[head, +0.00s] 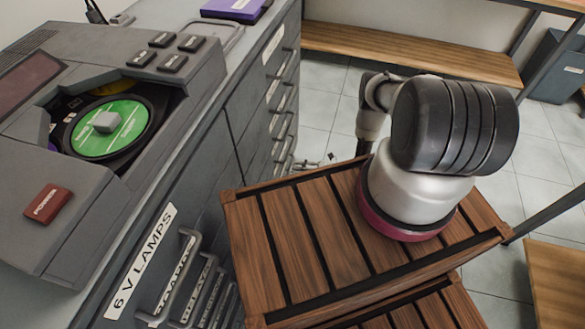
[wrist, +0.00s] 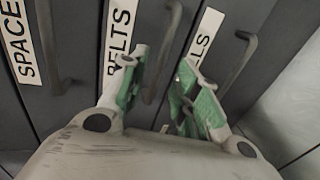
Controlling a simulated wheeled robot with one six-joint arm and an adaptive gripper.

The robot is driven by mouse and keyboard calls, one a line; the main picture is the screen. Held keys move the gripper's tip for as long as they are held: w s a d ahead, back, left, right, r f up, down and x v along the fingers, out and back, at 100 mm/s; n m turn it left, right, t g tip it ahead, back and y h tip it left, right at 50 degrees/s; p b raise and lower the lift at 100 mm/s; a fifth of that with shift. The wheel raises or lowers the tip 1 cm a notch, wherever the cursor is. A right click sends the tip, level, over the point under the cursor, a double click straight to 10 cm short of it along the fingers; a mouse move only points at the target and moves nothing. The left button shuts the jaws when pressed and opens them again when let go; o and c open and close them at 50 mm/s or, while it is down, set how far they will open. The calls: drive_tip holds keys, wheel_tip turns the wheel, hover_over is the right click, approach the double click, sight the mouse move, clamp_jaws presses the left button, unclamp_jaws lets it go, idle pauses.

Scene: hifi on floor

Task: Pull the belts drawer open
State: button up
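The belts drawer (wrist: 140,25) shows in the wrist view as a dark grey front with a white "BELTS" label (wrist: 117,45). Its dark bar handle (wrist: 166,45) stands to the right of the label. My gripper (wrist: 160,85) is open, with a green-padded finger on each side of this handle. The handle's lower end lies between the fingers; whether either pad touches it I cannot tell. The drawer looks flush with its neighbours. In the head view the belts drawer cannot be made out, and my gripper is mostly hidden behind my arm and the slatted wooden top.
A "SPACE..." drawer (wrist: 20,45) lies left and one labelled "...LLS" (wrist: 205,35) right, its handle (wrist: 238,60) close by. A slatted wooden stand (head: 300,235) is beside the grey cabinet (head: 225,150). Tiled floor (head: 335,95) is open beyond.

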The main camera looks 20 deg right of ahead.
drive_tip(key=shift+x, duration=1.85)
clamp_jaws()
